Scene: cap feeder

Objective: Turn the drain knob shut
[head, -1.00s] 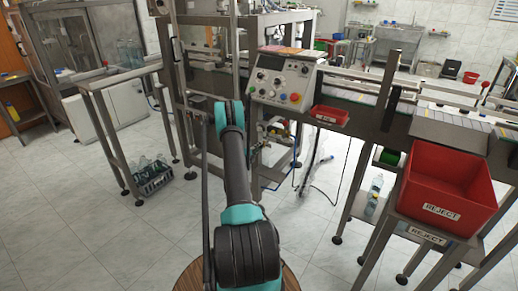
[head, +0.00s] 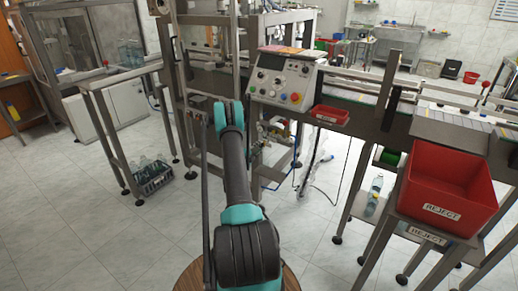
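Under the control panel of the machine, pipework with a small red part (head: 282,124) shows to the right of my arm. It is too small to tell whether this is the drain knob or how it is turned. My arm reaches up the middle of the picture toward the machine frame.
The control panel (head: 281,80) with coloured buttons sits above the pipework. A small red tray (head: 330,115) and a large red reject bin (head: 447,190) are at right. A bottle crate (head: 152,178) stands on the floor at left. Open tiled floor lies around my base.

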